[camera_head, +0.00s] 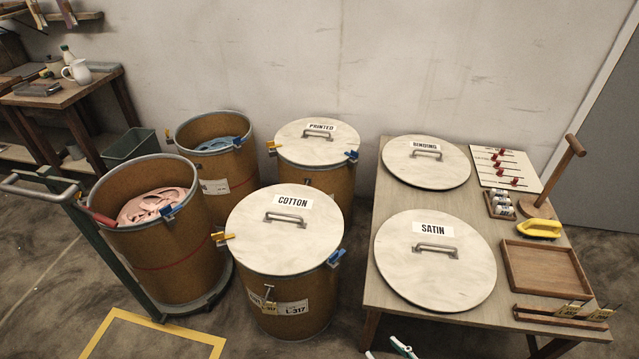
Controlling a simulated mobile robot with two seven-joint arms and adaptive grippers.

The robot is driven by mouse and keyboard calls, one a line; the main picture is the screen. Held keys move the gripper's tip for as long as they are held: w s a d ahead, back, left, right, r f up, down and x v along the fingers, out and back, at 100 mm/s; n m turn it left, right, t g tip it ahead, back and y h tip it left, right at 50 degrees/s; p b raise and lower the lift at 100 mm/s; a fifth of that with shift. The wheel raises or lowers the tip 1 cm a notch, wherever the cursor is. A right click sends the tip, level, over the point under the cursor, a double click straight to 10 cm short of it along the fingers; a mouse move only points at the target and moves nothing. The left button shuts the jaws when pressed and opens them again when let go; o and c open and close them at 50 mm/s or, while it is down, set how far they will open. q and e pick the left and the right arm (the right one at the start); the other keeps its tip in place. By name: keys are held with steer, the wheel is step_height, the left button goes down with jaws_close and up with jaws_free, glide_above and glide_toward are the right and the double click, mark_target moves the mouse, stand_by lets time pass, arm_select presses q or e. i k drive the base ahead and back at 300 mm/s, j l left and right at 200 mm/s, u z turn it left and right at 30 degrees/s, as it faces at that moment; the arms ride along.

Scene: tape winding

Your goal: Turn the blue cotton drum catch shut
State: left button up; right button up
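The cotton drum (285,307) is a brown drum in the front middle, with a pale round lid (285,245) on top labelled COTTON. Its blue catch (337,258) sits at the right side of the rim, and part of it sticks outward. A yellow catch (222,238) is at the left side of the rim. My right gripper (387,351) shows only as pale fingertips at the bottom edge, right of the drum and well apart from the blue catch. Its fingertips are spread with nothing seen between them. My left gripper is out of view.
A table (375,300) right of the drum bears the SATIN lid (435,285), the BINDING lid (426,148), and a wooden tray (545,280). The PRINTED drum (335,182) stands behind. Two open drums stand left, the nearer on a cart. A narrow floor gap separates drum and table.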

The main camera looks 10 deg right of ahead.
mark_target(337, 254)
steer(key=i+l+z, duration=0.1)
steer(key=l, duration=0.25)
steer(key=i+l+z, duration=0.1)
steer(key=l, duration=0.2)
steer(key=i+l+z, duration=0.1)
steer(key=l, duration=0.2)
steer(key=i+l+z, duration=0.1)
steer(key=l, duration=0.2)
steer(key=i, duration=0.05)
